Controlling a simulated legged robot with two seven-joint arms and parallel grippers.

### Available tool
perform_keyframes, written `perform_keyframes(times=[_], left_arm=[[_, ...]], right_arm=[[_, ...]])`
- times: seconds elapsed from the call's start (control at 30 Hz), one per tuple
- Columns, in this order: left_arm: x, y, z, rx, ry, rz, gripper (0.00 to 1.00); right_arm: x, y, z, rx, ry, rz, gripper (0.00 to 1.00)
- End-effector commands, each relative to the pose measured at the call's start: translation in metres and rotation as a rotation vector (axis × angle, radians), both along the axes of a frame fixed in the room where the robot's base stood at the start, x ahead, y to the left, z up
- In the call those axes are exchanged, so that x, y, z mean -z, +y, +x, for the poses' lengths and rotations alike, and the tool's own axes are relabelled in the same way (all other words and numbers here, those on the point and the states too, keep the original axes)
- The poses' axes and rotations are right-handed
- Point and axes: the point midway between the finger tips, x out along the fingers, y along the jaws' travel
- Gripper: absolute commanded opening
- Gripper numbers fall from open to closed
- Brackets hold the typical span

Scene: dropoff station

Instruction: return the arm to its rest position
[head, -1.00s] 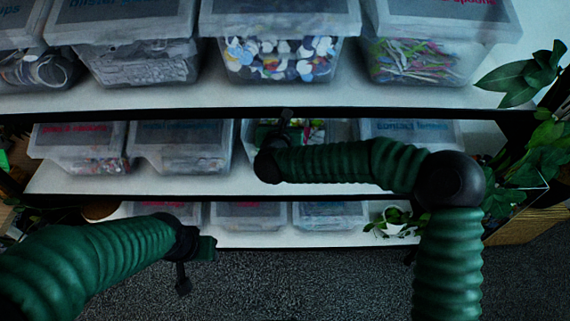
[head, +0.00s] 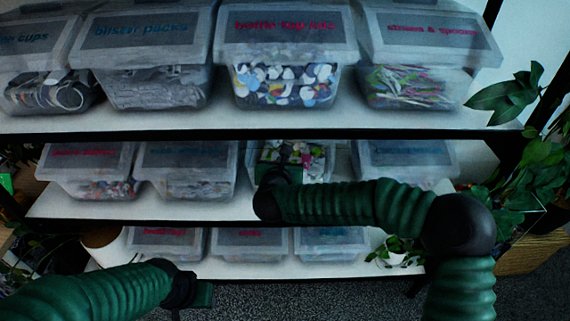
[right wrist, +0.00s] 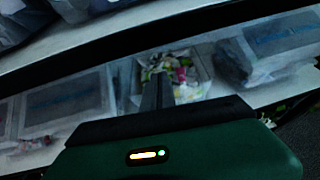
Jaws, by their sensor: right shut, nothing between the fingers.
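My right arm (head: 350,204), in a ribbed green sleeve, reaches in from the right of the head view and bends left across the middle shelf. Its black wrist is in front of an open clear bin (head: 325,160) of colourful pieces. In the right wrist view my right gripper (right wrist: 158,90) is shut and empty, its dark fingers pointing at that bin (right wrist: 192,72). The gap between fingertips and bin is hard to judge. My left gripper (head: 190,295) is low at the left of the head view, over the floor; its fingers are mostly unclear.
Lidded clear bins of sorted waste, such as the bottle-cap bin (head: 285,85), line the top shelf (head: 300,120). More bins stand on the middle shelf (head: 90,204) and the low shelf. Leafy plants (head: 515,95) crowd the right side. Dark carpet (head: 300,295) lies below.

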Motion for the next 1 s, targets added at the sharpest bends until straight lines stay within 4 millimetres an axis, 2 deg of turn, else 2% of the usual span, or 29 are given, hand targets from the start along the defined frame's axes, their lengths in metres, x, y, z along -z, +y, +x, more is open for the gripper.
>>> perform_keyframes(times=[0.33, 0.57, 0.63, 0.67, 0.73, 0.77, 0.83, 0.87, 0.9, 0.97, 1.0], left_arm=[[0.007, 0.0, 0.0, 0.0, 0.0, 0.0, 0.44], [0.007, 0.0, 0.0, 0.0, 0.0, 0.0, 0.44], [0.007, 0.0, 0.0, 0.0, 0.0, 0.0, 0.44], [0.007, 0.0, 0.0, 0.0, 0.0, 0.0, 0.44], [0.007, 0.0, 0.0, 0.0, 0.0, 0.0, 0.44], [0.007, 0.0, 0.0, 0.0, 0.0, 0.0, 0.44], [0.007, 0.0, 0.0, 0.0, 0.0, 0.0, 0.44], [0.007, 0.0, 0.0, 0.0, 0.0, 0.0, 0.44], [0.007, 0.0, 0.0, 0.0, 0.0, 0.0, 0.44], [0.007, 0.0, 0.0, 0.0, 0.0, 0.0, 0.44], [0.007, 0.0, 0.0, 0.0, 0.0, 0.0, 0.44]], right_arm=[[-0.039, 0.003, -0.051, 0.004, -0.002, -0.001, 0.0], [-0.043, 0.006, -0.058, -0.001, 0.002, -0.007, 0.0], [-0.039, 0.009, -0.057, -0.056, -0.002, -0.08, 0.0], [-0.037, 0.012, -0.057, -0.106, -0.007, -0.147, 0.0], [-0.024, 0.019, -0.059, -0.292, -0.017, -0.41, 0.0], [-0.015, 0.02, -0.062, -0.399, -0.018, -0.564, 0.0], [0.015, 0.014, -0.08, -0.688, 0.0, -0.985, 0.0], [0.032, 0.005, -0.092, -0.824, 0.018, -1.172, 0.0], [0.055, -0.013, -0.112, -1.011, 0.05, -1.405, 0.0], [0.085, -0.047, -0.145, -1.28, 0.104, -1.686, 0.0], [0.101, -0.07, -0.168, -1.449, 0.134, -1.823, 0.0]])
